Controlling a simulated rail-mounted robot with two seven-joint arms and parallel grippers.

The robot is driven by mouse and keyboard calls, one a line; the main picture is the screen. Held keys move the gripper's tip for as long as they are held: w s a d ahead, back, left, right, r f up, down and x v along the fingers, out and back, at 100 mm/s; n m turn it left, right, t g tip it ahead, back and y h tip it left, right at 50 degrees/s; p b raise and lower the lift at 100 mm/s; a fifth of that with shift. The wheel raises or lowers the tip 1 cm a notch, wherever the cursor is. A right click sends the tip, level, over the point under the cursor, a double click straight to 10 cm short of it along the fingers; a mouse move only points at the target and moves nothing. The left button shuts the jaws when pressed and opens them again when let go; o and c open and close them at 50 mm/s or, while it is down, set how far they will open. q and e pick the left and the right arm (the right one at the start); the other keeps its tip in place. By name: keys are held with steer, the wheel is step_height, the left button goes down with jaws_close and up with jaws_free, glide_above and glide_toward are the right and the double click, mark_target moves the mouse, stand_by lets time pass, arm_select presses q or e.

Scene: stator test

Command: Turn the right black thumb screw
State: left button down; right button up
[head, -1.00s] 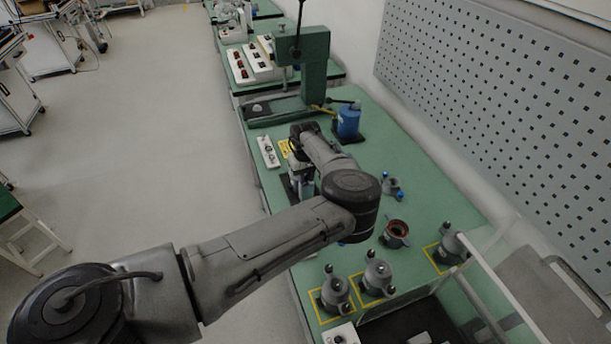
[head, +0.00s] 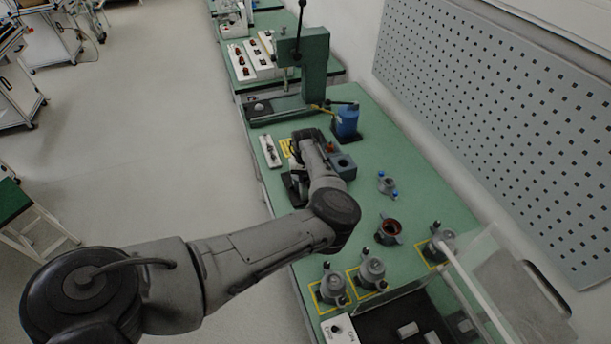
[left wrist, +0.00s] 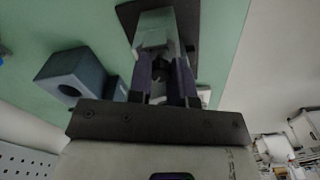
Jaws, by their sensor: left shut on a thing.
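My left gripper (left wrist: 162,76) is shut, its two dark fingers on either side of a small black thumb screw (left wrist: 160,68) in the left wrist view. The screw is at the near end of a grey-green metal block (left wrist: 155,28) that sits on a black base plate (left wrist: 186,22). The fingers partly hide the screw, and I cannot tell how far it is turned. In the head view my arm hides the fingertips and the screw; the black base plate (head: 294,190) shows beside my wrist. My right gripper is not in view.
A blue-grey block with a round hole (head: 343,164) stands close to the right of my left wrist. Grey motor housings (head: 372,270) stand nearer.

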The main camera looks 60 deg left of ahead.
arm_select(q)
steer(key=c, duration=1)
jaws_free()
steer(key=shift+r, duration=0.1)
step_height(320, 180, up, 14)
steer(key=shift+f+p, duration=0.15)
steer(key=shift+p, duration=0.35)
